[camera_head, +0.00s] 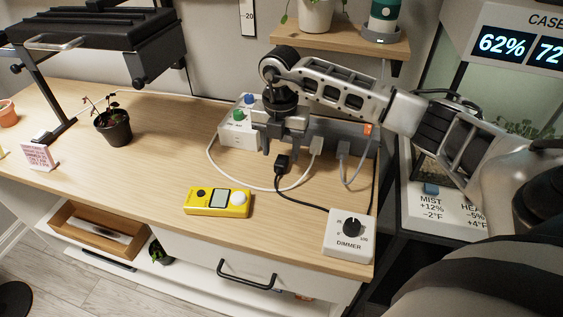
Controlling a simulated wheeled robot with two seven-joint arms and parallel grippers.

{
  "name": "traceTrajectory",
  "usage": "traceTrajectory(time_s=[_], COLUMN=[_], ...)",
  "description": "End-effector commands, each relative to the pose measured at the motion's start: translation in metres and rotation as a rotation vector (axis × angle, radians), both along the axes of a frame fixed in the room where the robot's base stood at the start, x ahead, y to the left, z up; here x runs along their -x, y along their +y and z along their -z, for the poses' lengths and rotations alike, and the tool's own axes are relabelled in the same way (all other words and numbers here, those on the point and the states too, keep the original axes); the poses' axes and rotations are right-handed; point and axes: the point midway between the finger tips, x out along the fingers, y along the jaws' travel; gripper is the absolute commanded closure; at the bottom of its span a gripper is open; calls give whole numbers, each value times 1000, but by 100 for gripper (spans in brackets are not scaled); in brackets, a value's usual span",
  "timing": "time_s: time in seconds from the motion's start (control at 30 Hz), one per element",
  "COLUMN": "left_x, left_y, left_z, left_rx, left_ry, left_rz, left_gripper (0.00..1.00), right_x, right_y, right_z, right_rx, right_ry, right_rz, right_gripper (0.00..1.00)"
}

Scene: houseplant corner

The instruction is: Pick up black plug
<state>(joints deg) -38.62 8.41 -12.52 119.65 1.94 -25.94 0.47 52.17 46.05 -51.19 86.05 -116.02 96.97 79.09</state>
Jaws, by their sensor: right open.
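The black plug (281,163) is on the wooden tabletop near its right part, with a black cable running from it toward the white dimmer box (348,236). My right gripper (281,145) points down just above and behind the plug. Its jaws are open, and the plug shows just below them. I cannot tell whether the jaws touch the plug. My left gripper is out of view.
A grey power strip (352,133) with a red switch holds a white plug (316,145) and a grey plug (343,148). A white box with coloured knobs (236,134) stands left of my gripper.

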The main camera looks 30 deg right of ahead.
Motion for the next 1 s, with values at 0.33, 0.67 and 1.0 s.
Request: traceTrajectory(time_s=[0.33, 0.67, 1.0], left_x=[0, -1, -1], left_y=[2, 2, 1], left_z=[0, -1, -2], left_rx=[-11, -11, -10], left_ry=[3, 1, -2], left_rz=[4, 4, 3], left_gripper=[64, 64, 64], right_x=[1, 1, 0], right_y=[0, 0, 0], right_z=[35, 35, 33], right_rx=[0, 0, -1], right_ry=[0, 0, -1], right_rz=[1, 0, 0], right_gripper=[49, 96, 99])
